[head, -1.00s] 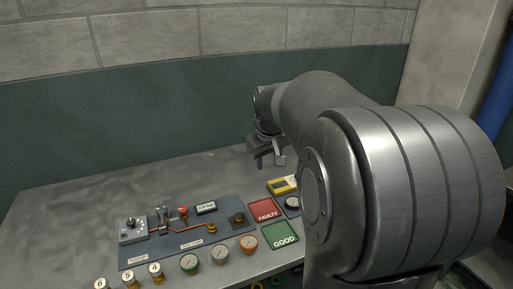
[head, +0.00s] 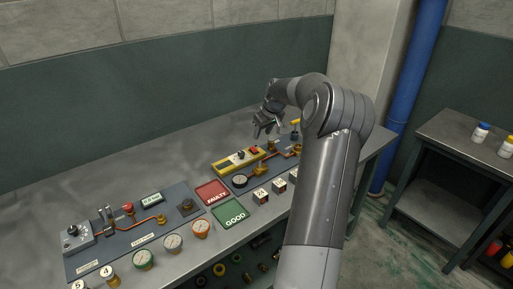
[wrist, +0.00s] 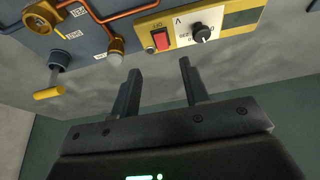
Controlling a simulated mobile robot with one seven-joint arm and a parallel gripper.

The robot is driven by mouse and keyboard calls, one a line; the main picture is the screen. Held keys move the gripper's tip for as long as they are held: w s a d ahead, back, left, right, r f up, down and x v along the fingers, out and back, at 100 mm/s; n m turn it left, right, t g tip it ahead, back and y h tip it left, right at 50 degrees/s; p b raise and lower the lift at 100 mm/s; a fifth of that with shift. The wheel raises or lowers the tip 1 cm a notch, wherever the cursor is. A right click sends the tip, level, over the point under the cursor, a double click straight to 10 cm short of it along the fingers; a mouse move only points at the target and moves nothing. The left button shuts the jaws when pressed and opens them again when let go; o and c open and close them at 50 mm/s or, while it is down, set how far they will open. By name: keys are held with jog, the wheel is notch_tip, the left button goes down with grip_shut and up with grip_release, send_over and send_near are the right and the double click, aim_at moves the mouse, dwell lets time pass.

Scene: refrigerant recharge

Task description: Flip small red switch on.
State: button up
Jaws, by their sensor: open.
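The small red switch (wrist: 160,40) sits on a yellow box (wrist: 222,24) with a white panel and a black knob (wrist: 201,33), at the top of the wrist view. In the head view the red switch (head: 254,150) is at the right end of the yellow box (head: 226,166) on the bench. My gripper (head: 267,131) is open and empty above the bench, behind the box. In the wrist view its fingers (wrist: 160,68) point toward the switch, apart from it; the switch lies between their lines. I cannot tell whether the switch is on or off.
A panel with copper pipe (wrist: 120,12) and a yellow-handled valve (wrist: 48,94) is beside the box. A red FAULTY tray (head: 212,192) and green GOOD tray (head: 231,213) lie to the left in the head view. The bench behind the box is clear.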

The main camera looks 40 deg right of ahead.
aim_at(255, 150)
jog(key=x, duration=1)
jog(key=shift+f, duration=0.1)
jog(key=shift+c, duration=0.3)
